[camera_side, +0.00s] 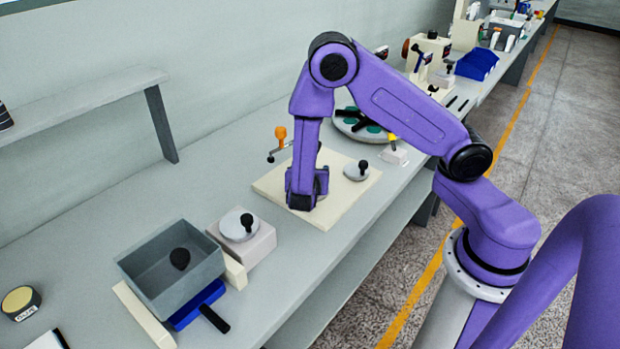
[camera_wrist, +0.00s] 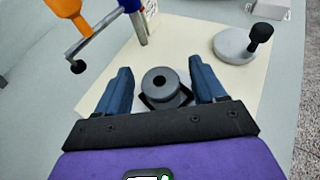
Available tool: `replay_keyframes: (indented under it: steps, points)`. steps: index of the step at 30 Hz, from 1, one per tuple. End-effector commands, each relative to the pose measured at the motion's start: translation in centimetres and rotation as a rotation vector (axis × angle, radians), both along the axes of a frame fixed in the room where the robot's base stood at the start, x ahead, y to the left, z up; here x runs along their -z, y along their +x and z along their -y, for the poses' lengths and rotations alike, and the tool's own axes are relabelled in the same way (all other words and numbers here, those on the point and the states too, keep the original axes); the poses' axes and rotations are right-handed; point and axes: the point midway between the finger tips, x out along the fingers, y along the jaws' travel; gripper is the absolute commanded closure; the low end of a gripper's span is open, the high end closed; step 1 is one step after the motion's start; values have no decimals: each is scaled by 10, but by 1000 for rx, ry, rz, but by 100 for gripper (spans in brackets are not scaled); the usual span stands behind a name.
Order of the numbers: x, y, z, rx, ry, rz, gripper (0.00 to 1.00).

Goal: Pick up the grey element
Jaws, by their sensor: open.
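The grey element (camera_wrist: 160,82) is a dark grey round piece with a hole in its top, on a squarish base. In the wrist view it stands on the cream board (camera_wrist: 185,38). My gripper (camera_wrist: 160,72) is open, with one blue finger on each side of the element and a gap to each. In the side view my gripper (camera_side: 304,198) is low over the front of the board (camera_side: 337,203). The element cannot be made out there behind the gripper.
An orange-handled clamp (camera_side: 280,135) stands at the board's back left. A grey disc with a black knob (camera_side: 356,170) sits on its right. A grey bin (camera_side: 172,268) and a second knobbed disc (camera_side: 239,225) are at the left. A round turntable (camera_side: 345,122) is behind.

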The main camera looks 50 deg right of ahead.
Motion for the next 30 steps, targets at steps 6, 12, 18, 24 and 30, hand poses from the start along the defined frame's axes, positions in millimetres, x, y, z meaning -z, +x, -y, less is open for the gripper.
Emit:
replay_keyframes:
  steps: [6, 12, 18, 24, 30]
  points:
    - [0, 0, 0, 0, 0, 0, 87]
    - [0, 0, 0, 0, -1, 1, 87]
    - [-4, 0, 0, 0, 0, 1, 87]
    - [-19, 1, -1, -1, 1, 4, 87]
    - [-47, -12, -2, -3, 1, 3, 87]
